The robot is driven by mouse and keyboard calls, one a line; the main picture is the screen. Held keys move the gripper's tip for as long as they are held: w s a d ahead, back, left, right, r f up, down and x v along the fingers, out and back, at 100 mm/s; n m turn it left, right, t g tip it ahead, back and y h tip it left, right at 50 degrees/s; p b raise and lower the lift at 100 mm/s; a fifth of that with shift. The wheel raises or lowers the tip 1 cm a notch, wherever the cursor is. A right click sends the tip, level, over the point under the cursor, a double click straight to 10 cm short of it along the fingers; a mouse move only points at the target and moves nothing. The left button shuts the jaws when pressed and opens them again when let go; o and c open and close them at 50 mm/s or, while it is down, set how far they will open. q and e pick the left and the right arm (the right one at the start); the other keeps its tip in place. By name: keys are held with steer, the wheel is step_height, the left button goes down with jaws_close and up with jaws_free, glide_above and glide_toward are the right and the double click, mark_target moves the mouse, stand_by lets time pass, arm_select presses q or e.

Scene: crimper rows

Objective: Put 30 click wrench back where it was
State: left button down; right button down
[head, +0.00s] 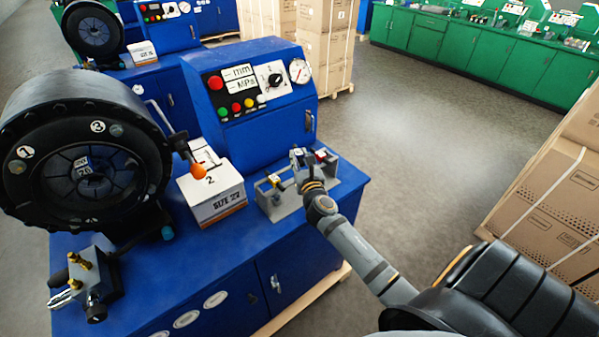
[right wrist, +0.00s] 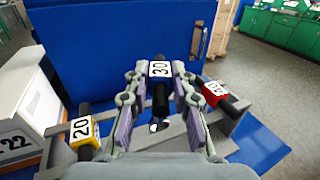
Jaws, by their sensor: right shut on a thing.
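My right gripper (head: 302,160) is over the grey rack (head: 284,207) on the blue bench. In the right wrist view, the right gripper (right wrist: 160,80) is shut on the 30 click wrench (right wrist: 159,69), a black tool with a white 30 label. The wrench is between the fingers, and its silver lower end shows below them. I cannot tell whether it touches the rack. The 20 wrench with a yellow label block (right wrist: 82,128) stands in the rack at left. A red-labelled wrench (right wrist: 214,92) stands at right. My left gripper is not in view.
A white SIZE 22 box (head: 214,194) stands left of the rack. A blue control cabinet (head: 253,110) rises behind it. A black crimping machine (head: 75,150) and a brass-knobbed fitting (head: 88,283) are at left.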

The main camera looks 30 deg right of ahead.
steer(key=shift+s+f, duration=0.15)
step_height(320, 180, down, 4)
steer(key=shift+r+b, duration=0.1)
steer(key=shift+b, duration=0.75)
steer(key=shift+f+b, duration=0.35)
steer(key=c, duration=1.1)
jaws_free()
steer(key=shift+r, duration=0.1)
